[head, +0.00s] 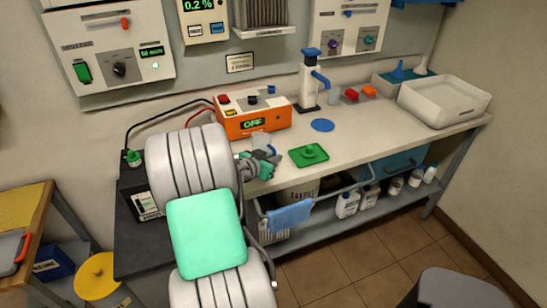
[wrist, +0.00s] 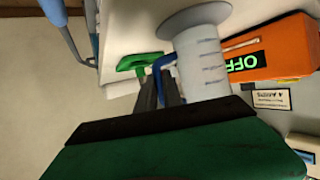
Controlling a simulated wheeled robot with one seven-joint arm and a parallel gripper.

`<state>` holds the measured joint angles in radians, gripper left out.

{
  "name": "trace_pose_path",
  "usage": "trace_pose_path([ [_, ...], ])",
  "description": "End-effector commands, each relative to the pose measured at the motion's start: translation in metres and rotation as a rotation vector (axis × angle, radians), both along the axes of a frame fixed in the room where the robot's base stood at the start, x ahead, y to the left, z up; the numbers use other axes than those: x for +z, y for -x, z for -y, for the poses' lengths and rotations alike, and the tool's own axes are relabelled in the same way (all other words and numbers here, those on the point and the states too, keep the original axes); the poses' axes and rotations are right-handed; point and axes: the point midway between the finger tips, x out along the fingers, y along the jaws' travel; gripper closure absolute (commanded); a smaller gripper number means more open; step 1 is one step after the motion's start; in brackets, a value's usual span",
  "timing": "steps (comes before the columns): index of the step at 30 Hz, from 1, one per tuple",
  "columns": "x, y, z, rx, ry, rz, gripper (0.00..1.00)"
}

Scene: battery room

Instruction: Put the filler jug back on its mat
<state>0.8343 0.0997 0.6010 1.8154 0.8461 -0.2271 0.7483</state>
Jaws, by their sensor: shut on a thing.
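My gripper (head: 266,164) is shut on the blue handle of the filler jug (head: 261,139) near the bench's front edge, left of the mats. In the wrist view the jug (wrist: 203,62) is a pale, see-through cylinder with measuring marks and a flared end, and my fingers (wrist: 160,92) close on its blue handle. In the head view my arm and gripper hide part of the jug. A flat round blue mat (head: 322,125) lies bare on the bench, behind and right of the jug. Whether the jug touches the bench is unclear.
A green square pad with a knob (head: 309,155) lies right of my gripper. An orange charger (head: 252,114) stands just behind the jug. A white pump bottle (head: 309,80) stands behind the blue mat. A white tray (head: 444,101) sits at the right end.

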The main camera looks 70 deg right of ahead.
Motion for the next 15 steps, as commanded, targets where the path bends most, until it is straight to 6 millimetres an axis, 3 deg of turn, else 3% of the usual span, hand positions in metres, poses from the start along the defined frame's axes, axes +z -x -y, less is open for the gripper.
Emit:
trace_pose_path([
  [15, -0.0073, -0.0001, 0.0001, 0.0, 0.001, 0.0, 1.0],
])
